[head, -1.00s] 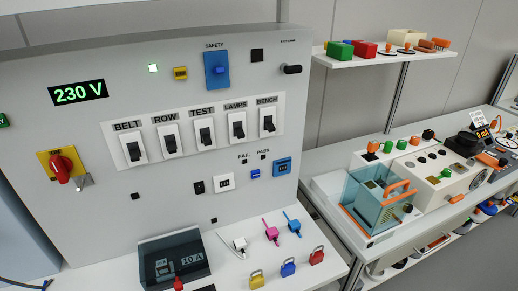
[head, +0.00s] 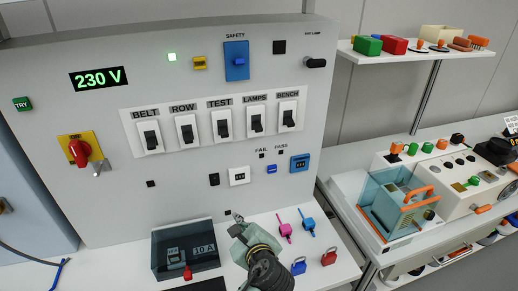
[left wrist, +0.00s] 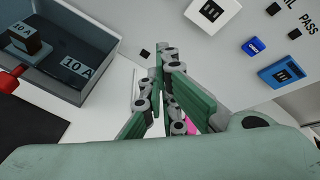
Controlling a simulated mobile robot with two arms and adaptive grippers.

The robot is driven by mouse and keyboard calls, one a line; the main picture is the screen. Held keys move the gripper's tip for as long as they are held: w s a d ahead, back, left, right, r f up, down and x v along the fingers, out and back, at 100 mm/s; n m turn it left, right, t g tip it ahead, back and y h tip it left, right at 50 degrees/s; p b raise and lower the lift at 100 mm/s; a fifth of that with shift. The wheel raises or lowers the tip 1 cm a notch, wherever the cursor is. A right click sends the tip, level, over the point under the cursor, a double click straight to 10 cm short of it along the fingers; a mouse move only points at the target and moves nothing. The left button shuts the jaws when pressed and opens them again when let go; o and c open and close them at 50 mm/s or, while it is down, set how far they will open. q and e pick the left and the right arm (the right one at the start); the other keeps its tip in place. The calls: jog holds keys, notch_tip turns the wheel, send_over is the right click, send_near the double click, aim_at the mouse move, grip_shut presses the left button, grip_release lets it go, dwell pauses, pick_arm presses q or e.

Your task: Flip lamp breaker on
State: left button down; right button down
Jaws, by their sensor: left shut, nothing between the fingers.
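The LAMPS breaker (head: 256,121) is a black toggle on a white plate, in the breaker row on the grey panel. It is fourth from the left, between TEST (head: 223,126) and BENCH (head: 288,115). Its lever looks much like its neighbours' and is too small to tell on from off. My left gripper (head: 238,217) is low in front of the panel, well below the breaker row and touching nothing I can make out. Its green fingers (left wrist: 165,60) are shut and empty in the left wrist view, where the breaker does not show. My right gripper is not in view.
A dark fuse box (head: 186,247) marked 10 A stands left of my gripper. Pink (head: 285,232) and blue (head: 308,222) plugs and padlocks (head: 299,266) are to its right. A red rotary switch (head: 79,152) is at the panel's left. The space before the breakers is clear.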

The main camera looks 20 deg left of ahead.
aim_at(258, 127)
pick_arm(q)
jog(key=w+d+r+m+t+y, duration=0.1)
jog(key=w+d+r+m+t, duration=0.1)
jog(key=r, duration=0.4)
jog(key=w+d+r+m+t+y, duration=0.1)
jog(key=w+d+r+m+t, duration=0.1)
jog(key=r+m, duration=0.4)
jog(key=w+d+r, duration=0.1)
jog(key=w, duration=0.1)
jog(key=shift+w+r, duration=0.15)
jog(key=shift+w, duration=0.2)
jog(key=x, duration=0.3)
jog(key=p+x, duration=0.1)
jog(key=x, duration=0.2)
jog(key=p+x, duration=0.1)
jog(key=x, duration=0.2)
jog(key=shift+w+a+r, duration=0.3)
jog(key=r, duration=0.1)
jog(key=r+p, duration=0.2)
jog(key=shift+s+d, duration=0.2)
jog(key=shift+s, duration=0.05)
jog(key=shift+s+d+r+p, duration=0.15)
jog(key=shift+s+r+p, duration=0.15)
jog(key=shift+p, duration=0.05)
jog(key=shift+w+f, duration=0.1)
jog(key=shift+w, duration=0.1)
